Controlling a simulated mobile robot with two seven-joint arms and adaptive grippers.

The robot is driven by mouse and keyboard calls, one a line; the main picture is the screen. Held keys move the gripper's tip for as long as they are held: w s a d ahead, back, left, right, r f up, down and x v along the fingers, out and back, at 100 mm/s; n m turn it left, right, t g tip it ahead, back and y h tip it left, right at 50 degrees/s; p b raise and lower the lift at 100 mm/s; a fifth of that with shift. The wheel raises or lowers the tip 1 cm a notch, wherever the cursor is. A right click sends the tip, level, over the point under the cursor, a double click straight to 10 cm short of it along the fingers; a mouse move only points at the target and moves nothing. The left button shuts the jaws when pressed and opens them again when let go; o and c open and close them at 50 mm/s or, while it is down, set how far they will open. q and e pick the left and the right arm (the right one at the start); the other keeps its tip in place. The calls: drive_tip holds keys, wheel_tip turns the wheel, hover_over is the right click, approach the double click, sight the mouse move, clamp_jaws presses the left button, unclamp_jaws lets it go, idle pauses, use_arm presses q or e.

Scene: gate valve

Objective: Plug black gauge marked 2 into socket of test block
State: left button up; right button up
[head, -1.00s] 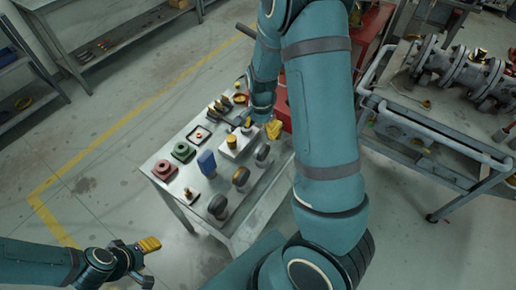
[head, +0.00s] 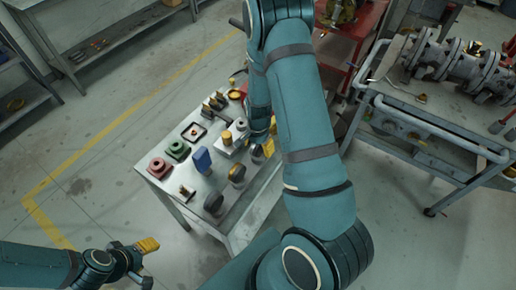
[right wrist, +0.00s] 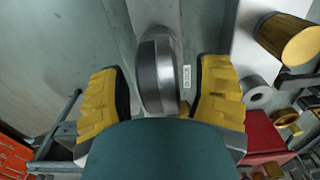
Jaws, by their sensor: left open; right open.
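Two round dark gauges stand on the near side of the grey table: the nearest gauge (head: 213,203) and the middle gauge (head: 237,172). A third gauge, mostly hidden by my right gripper (head: 262,150) in the head view, shows edge-on in the right wrist view (right wrist: 157,75). My right gripper (right wrist: 165,100) is open, with yellow fingers on either side of that gauge and gaps visible. No number is readable. The white test block (head: 229,149) carries a brass cylinder (head: 227,137) and a grey ring-shaped socket (right wrist: 257,94). My left gripper (head: 142,250) is open and empty, away from the table.
A blue block (head: 202,160), green part (head: 178,149), red part (head: 159,167) and black-rimmed tray (head: 193,132) share the table. Small brass-and-dark parts lie at its far end. A cart with a flanged valve assembly (head: 455,62) stands right.

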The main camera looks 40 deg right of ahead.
clamp_jaws()
idle(0.4)
